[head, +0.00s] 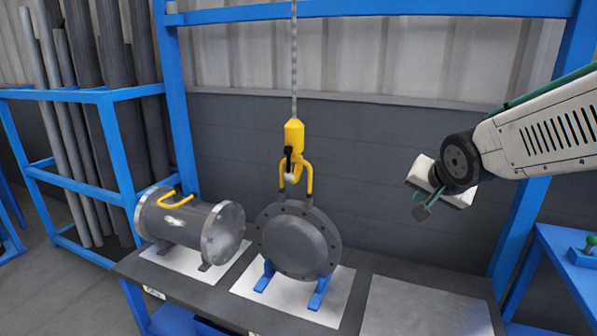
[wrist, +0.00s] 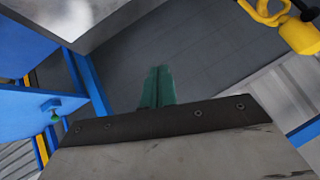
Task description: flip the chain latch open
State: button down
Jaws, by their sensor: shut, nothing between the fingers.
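A yellow hook block (head: 294,135) hangs on a chain (head: 294,60) above the middle shell. A black latch (head: 288,158) with a pale tip hangs down at the hook's mouth. The hook is at the yellow lifting handle (head: 309,180) of the round flanged shell (head: 298,243); I cannot tell how they bear on each other. My gripper (head: 422,212) is shut and empty, well to the right of the hook, over the right part of the bench. In the wrist view, its green fingers (wrist: 157,88) are together, and the yellow hook block (wrist: 301,35) shows at the upper right, apart from them.
A second flanged cylinder (head: 190,226) with a yellow handle lies on the left plate. The right plate (head: 425,308) on the bench is bare. A blue frame (head: 535,150) stands around the bench, with a pipe rack (head: 105,98) at left. Space between gripper and hook looks clear.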

jog(key=w+a+f+m+t+y, duration=0.1)
jog(key=w+a+t+y, duration=0.1)
jog(key=w+a, duration=0.4)
jog(key=w+a+f+m+t+y, duration=0.1)
jog(key=w+a+t+y, duration=0.15)
jog(key=w, duration=0.55)
jog(key=m+y, duration=0.2)
jog(key=y, duration=0.5)
send_near(298, 170)
jog(key=s+r, duration=0.1)
jog(key=s, duration=0.3)
jog(key=shift+w+r, duration=0.15)
jog(key=x, duration=1)
jog(key=shift+w+r, duration=0.1)
jog(key=shift+r, duration=0.05)
